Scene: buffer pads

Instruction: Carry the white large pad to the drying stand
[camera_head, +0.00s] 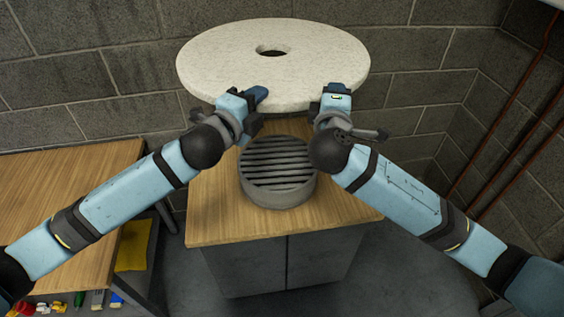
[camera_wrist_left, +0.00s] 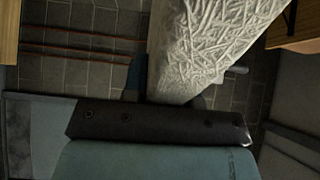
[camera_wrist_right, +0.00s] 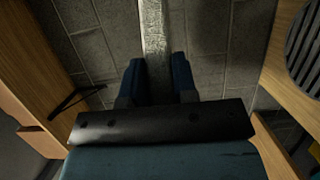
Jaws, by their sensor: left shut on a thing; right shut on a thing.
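The white large pad (camera_head: 240,50) is a thick speckled disc with a hole in its middle, held up in the air in the head view. My left gripper (camera_head: 256,98) is shut on the pad's near edge, left of centre. My right gripper (camera_head: 338,92) is shut on its near right edge. The pad's fibrous surface fills the upper middle of the left wrist view (camera_wrist_left: 210,45); its rim shows between the fingers in the right wrist view (camera_wrist_right: 155,45). The drying stand (camera_head: 278,190), a round grey slatted grate, sits on a wooden-topped cabinet, below and nearer than the pad.
The wooden cabinet top (camera_head: 215,215) is clear around the grate. A wooden table (camera_head: 60,200) stands at the left, with a yellow item (camera_head: 132,247) and small tools below it. A block wall (camera_head: 80,60) is behind, and reddish pipes (camera_head: 510,120) run along the right wall.

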